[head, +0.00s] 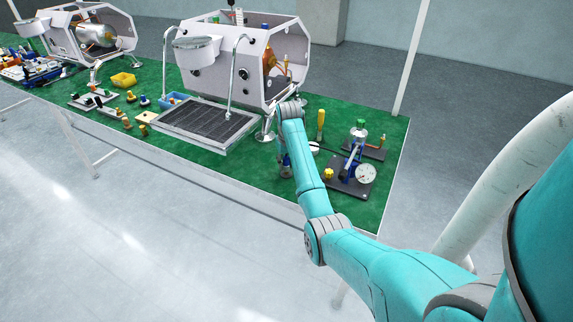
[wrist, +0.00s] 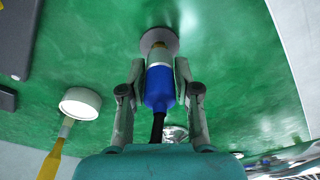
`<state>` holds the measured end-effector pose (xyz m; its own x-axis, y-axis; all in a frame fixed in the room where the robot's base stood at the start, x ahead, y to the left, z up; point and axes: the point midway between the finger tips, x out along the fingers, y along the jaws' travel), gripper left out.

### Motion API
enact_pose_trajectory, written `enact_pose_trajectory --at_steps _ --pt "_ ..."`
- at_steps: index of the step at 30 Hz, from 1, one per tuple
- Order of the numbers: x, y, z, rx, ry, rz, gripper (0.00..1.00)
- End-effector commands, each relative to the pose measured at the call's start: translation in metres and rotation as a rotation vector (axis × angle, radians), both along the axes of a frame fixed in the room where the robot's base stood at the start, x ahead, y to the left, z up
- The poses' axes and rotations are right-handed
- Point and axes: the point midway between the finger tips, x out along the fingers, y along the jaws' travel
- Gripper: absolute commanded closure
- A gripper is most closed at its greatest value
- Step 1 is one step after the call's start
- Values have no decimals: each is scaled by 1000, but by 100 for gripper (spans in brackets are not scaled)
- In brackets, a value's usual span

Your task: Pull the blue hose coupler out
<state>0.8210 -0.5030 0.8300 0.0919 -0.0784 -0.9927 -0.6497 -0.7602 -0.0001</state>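The blue hose coupler (wrist: 160,88) is in the middle of the wrist view, with a black hose running from its near end. A silver and brass-coloured part shows at its far end, in front of a round grey disc (wrist: 159,38). My gripper (wrist: 160,72) has one finger on each side of the coupler, and the pads appear to be against it. Whether the coupler is still seated in a socket cannot be told. In the head view my arm reaches down to the green mat, and the coupler is not clearly visible there.
A gauge stand (head: 354,170) is right of my wrist. The espresso machine (head: 245,60) and drip tray (head: 205,125) are to the left. Bare green mat (head: 385,205) shows at the right edge.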

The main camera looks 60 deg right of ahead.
Motion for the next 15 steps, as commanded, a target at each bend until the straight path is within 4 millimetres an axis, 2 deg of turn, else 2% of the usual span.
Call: enact_pose_trajectory --at_steps 15 --pt "0 0 3 0 0 0 100"
